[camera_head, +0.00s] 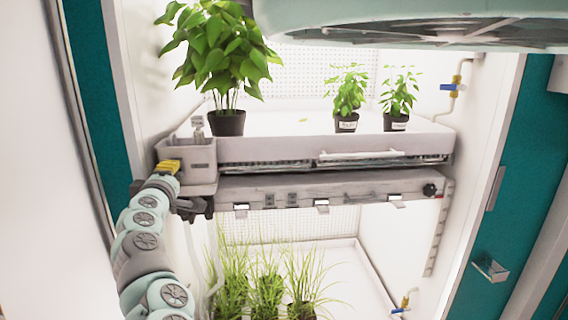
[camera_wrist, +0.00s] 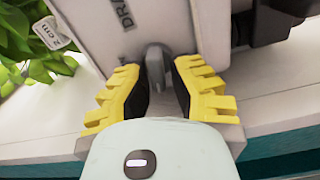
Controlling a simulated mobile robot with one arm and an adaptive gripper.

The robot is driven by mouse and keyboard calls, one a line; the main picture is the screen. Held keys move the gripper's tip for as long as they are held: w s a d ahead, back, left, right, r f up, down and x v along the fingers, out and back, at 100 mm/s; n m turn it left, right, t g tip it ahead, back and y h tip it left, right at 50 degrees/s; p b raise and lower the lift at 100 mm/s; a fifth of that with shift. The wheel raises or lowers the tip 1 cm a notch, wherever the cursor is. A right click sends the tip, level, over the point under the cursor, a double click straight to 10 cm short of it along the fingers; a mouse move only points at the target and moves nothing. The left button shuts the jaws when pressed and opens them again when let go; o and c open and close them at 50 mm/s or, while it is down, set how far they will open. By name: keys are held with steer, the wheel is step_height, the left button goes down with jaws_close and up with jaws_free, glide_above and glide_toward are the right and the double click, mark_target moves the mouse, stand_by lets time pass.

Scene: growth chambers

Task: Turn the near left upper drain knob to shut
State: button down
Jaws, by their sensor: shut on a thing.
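The grey drain knob (camera_wrist: 157,58) stands out from a pale grey box face with part of the word "DRAIN" lettered beside it in the wrist view. My gripper (camera_wrist: 162,85), with yellow ribbed fingers and black pads, is closed around the knob. In the head view my gripper (camera_head: 168,167) is at the front of the grey drain box (camera_head: 203,172), at the left end of the upper shelf. The knob itself is hidden there behind the fingers. Its exact turn angle is hard to tell.
The upper shelf tray (camera_head: 280,125) holds a large leafy plant (camera_head: 226,122) just behind the drain box and two small pots to the right. A grey lamp panel (camera_head: 300,189) hangs below. Grass-like plants (camera_head: 268,285) stand on the lower shelf. The left wall is close to my arm.

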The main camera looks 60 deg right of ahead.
steer(key=shift+f+n, duration=0.4)
steer(key=shift+n, duration=0.4)
steer(key=c, duration=1.1)
jaws_free()
steer(key=shift+d, duration=0.1)
steer(key=shift+c, duration=0.2)
steer(key=shift+o, duration=0.7)
steer(key=shift+d+r, duration=0.1)
steer(key=shift+r, duration=0.15)
steer(key=v, duration=1.2)
